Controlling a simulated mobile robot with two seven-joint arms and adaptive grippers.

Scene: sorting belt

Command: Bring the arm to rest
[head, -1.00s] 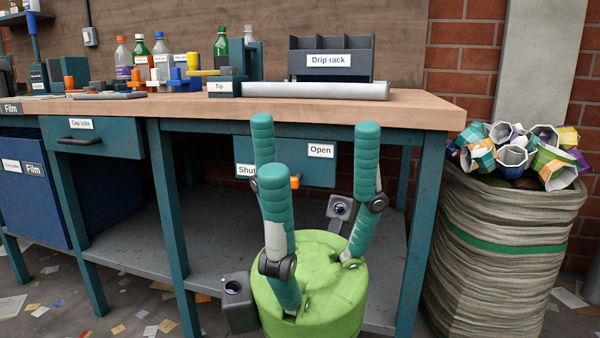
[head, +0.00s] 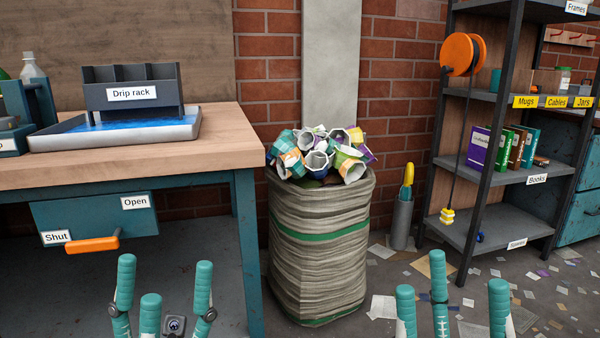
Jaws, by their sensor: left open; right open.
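My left gripper (head: 160,300) shows at the bottom left of the head view, with its teal fingers pointing up and spread apart. It is open and empty, in front of the bench's lower part and below the orange handle. My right gripper (head: 447,305) shows at the bottom right, also with teal fingers up and apart. It is open and empty, in front of the littered floor. The palms and most of both arms are below the frame.
A wooden-topped bench (head: 218,140) with a drip rack (head: 135,72) stands at the left. A full sack (head: 318,255) stands in the middle. A shelf (head: 490,225) is at the right. Scraps lie on the floor between.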

